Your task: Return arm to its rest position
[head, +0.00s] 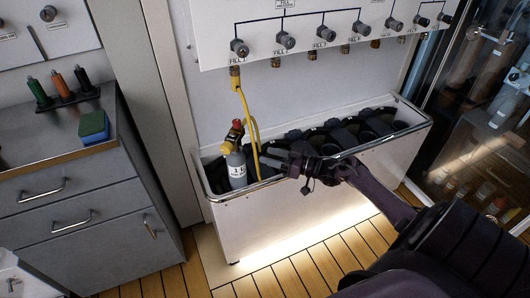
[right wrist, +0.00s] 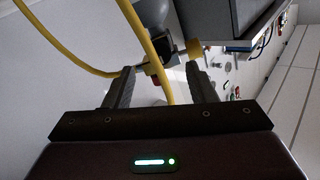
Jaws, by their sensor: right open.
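My right gripper (head: 279,160) is at the front rim of the white trough, just right of the yellow hose. In the right wrist view its two fingers (right wrist: 160,88) stand apart with no object clamped between them. The yellow hose (right wrist: 150,48) passes across the view near the fingers; I cannot tell whether it touches them. My right arm (head: 385,202) reaches in from the lower right. A grey cylinder (head: 236,170) with a yellow and red valve top stands upright in the trough's left end, left of the gripper. My left gripper is not in view.
The white trough (head: 310,210) has a metal rim and several dark round slots. The fill panel (head: 330,30) with several knobs hangs above; the yellow hose (head: 243,105) runs down from its leftmost outlet. A grey drawer cabinet (head: 75,185) stands left, a glass-fronted cabinet (head: 480,110) right. Wooden floor shows in front.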

